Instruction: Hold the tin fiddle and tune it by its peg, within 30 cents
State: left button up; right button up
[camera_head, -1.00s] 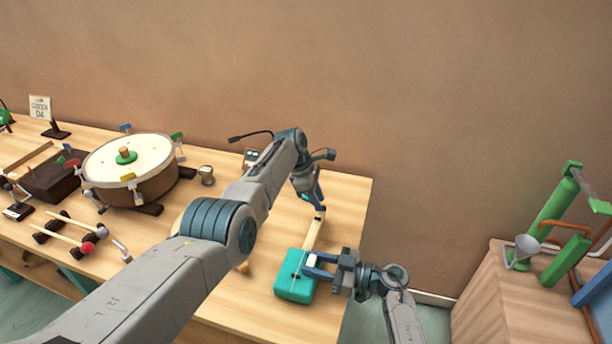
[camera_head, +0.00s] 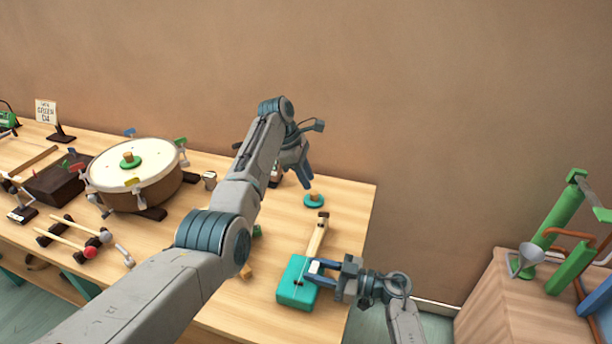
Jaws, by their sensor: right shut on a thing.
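The tin fiddle has a teal box body (camera_head: 296,286) and a pale wooden neck (camera_head: 317,236). It lies on the table near its right end, with the neck pointing to the back. A small dark detail shows at the neck's far end; I cannot make out the peg clearly. My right gripper (camera_head: 316,269) is shut on the fiddle, near where neck and body meet. My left gripper (camera_head: 302,176) is above the table's back edge, up and left of the neck's end, apart from the fiddle. Its fingers point down; I cannot tell whether they are open.
A teal disc with an orange knob (camera_head: 314,200) sits on the table just below my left gripper. A drum (camera_head: 138,180) with clamps stands left. Mallets (camera_head: 75,238) and a dark box (camera_head: 57,180) lie farther left. A cabinet with green pipes (camera_head: 560,215) stands right.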

jog(key=o, duration=1.3)
jog(key=shift+c, duration=0.2)
